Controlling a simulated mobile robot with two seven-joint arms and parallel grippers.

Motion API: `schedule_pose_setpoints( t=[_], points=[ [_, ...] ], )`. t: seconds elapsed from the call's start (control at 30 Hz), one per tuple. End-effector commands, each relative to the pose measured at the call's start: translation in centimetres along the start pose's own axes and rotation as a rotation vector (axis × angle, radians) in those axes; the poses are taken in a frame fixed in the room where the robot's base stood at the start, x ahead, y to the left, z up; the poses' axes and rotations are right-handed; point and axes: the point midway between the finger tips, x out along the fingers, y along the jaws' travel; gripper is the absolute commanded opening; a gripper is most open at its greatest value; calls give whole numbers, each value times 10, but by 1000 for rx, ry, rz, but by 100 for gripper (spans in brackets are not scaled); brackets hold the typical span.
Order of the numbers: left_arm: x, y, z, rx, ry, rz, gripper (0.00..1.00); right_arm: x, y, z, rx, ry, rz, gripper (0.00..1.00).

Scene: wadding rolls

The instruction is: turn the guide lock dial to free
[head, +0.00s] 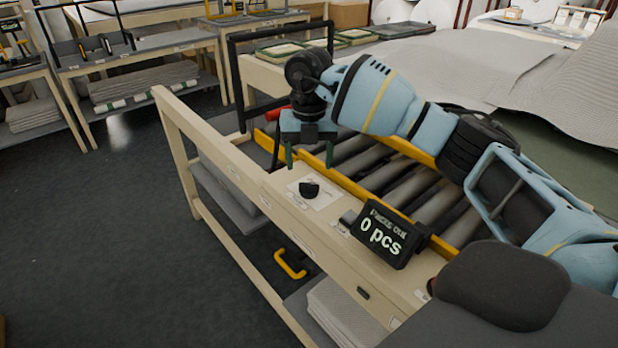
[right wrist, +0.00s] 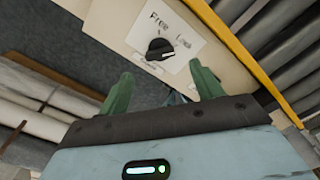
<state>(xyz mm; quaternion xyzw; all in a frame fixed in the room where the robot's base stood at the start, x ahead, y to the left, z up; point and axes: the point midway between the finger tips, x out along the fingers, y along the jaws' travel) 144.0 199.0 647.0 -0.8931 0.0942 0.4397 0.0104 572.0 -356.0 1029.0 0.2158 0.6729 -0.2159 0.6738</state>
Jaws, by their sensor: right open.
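The guide lock dial (head: 309,189) is a small black knob on a white label plate (head: 325,196) on the wooden front rail. In the right wrist view the dial (right wrist: 160,49) sits below the printed words "Free" on the left and "Lock" on the right. A light mark shows on the knob, slanting toward the Lock side, but it is small. My right gripper (head: 309,161) is open and empty, pointing down above the dial, apart from it. In the right wrist view its two green fingers (right wrist: 161,72) stand wide on either side, short of the knob. My left gripper is out of view.
A black counter display (head: 382,236) reading "0 pcs" stands right of the dial on the rail. A yellow guide bar (head: 345,187) and grey rollers (head: 400,185) lie behind. The floor at left is clear.

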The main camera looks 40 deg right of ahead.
Motion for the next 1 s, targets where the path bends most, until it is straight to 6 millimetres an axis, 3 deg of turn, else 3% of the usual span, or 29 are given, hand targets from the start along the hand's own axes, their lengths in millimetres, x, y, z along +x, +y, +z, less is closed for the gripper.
schedule_pose_setpoints(
  t=[0.2,0.4,0.77,1.0],
  points=[
    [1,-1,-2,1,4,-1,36,35,-1,-1,-1,3,-2,65],
    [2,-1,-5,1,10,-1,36,54,0,0,-1,1,-1,65],
    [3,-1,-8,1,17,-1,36,59,0,0,-1,-1,0,65],
    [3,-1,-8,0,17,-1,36,59,0,0,0,-1,0,35]
  ],
)
